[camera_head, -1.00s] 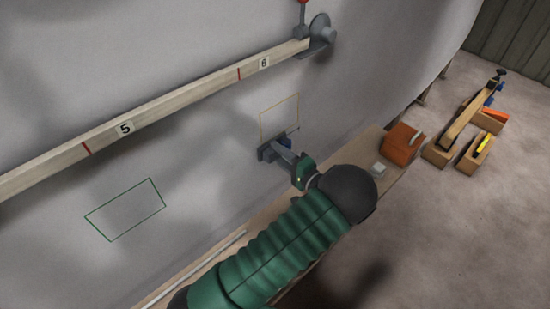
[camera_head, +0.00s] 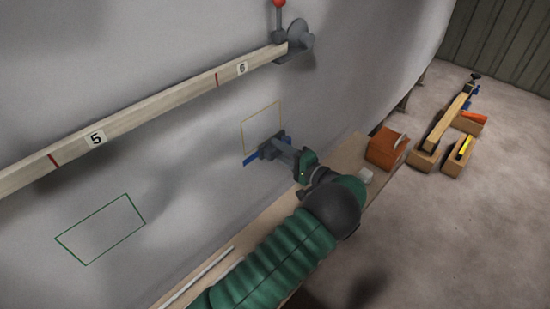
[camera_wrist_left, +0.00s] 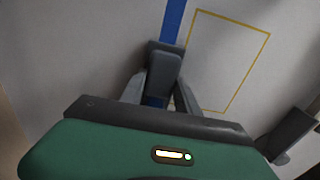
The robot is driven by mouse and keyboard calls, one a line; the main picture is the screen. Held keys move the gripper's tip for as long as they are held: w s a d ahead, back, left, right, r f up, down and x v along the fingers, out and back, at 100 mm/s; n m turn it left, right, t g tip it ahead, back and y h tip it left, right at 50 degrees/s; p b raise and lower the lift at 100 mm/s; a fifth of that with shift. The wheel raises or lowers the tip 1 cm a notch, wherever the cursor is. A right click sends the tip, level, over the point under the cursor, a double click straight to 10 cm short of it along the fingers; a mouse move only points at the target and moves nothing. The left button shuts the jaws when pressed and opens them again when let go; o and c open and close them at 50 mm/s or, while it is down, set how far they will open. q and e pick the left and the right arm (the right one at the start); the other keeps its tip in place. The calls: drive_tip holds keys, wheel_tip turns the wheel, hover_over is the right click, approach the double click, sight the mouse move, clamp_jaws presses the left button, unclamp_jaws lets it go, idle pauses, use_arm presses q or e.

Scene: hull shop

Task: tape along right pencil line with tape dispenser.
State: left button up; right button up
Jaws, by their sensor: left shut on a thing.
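My left gripper (camera_head: 285,152) is shut on the tape dispenser (camera_head: 268,148), a small dark grey body held against the pale wall below a thin yellow rectangle outline (camera_head: 262,111). A short blue tape strip (camera_head: 252,161) shows on the wall to the dispenser's left. In the left wrist view the dispenser (camera_wrist_left: 164,72) sits between the fingers, and the blue strip (camera_wrist_left: 174,20) runs from it to the top edge, just beside the yellow outline (camera_wrist_left: 232,20). I cannot make out a separate pencil line; the dispenser and gripper cover part of the area. My right gripper is not in view.
A batten (camera_head: 130,120) marked 5 and 6 crosses the wall above, ending at a grey clamp (camera_head: 298,38). A green rectangle (camera_head: 127,194) is at lower left. Wooden boxes (camera_head: 424,160) stand at right.

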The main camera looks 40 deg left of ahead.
sight(292, 143)
use_arm(q)
drive_tip(key=shift+w+f, duration=0.1)
drive_tip(key=shift+w, duration=0.5)
drive_tip(key=w+b, duration=0.2)
drive_tip(key=w, duration=0.1)
drive_tip(key=shift+d, duration=0.15)
drive_tip(key=shift+w+d+f+b, duration=0.1)
drive_tip(key=shift+w+b, duration=0.8)
drive_tip(key=shift+b, duration=0.15)
drive_tip(key=w+b, duration=0.2)
drive_tip(key=w, duration=0.1)
drive_tip(key=shift+d, duration=0.1)
drive_tip(key=shift+w+b, duration=0.5)
drive_tip(key=shift+r, duration=0.2)
